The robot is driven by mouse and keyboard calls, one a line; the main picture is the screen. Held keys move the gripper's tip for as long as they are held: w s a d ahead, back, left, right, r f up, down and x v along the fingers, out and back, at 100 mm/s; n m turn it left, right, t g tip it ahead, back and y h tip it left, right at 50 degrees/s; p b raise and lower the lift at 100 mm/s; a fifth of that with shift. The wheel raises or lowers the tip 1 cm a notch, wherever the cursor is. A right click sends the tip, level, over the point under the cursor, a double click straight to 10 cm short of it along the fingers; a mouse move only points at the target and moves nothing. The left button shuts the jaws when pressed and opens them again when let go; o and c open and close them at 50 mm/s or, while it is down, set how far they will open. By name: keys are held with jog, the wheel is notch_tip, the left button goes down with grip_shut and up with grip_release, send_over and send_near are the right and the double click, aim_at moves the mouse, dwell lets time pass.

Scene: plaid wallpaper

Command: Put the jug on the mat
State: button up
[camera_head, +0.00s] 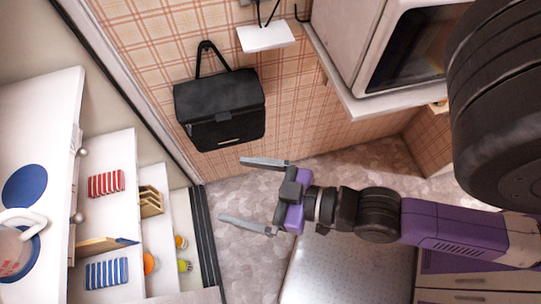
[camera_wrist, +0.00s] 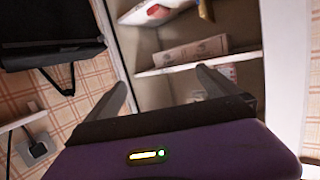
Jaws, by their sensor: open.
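The jug (camera_head: 14,262), bluish with a white rim and handle, stands on the white counter at the lower left of the head view, partly cut off by the picture's edge. A round blue mat (camera_head: 25,186) lies flat on the same counter, just above the jug in the picture. The jug appears beside the mat, not on it. My gripper (camera_head: 234,190) is open and empty over the floor, well to the right of both. Its fingers also show in the wrist view (camera_wrist: 160,75), where neither jug nor mat is seen.
The white counter (camera_head: 45,120) has open shelves beside it holding striped red (camera_head: 105,184) and blue (camera_head: 106,273) items. A black bag (camera_head: 220,108) hangs on the plaid wall. A microwave-like appliance (camera_head: 410,50) stands at the upper right. Floor lies clear between gripper and shelves.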

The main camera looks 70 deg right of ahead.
jog(key=d+v, duration=0.1)
jog(key=v, duration=0.6)
jog(key=shift+s+h, duration=0.4)
jog(key=shift+f, duration=0.1)
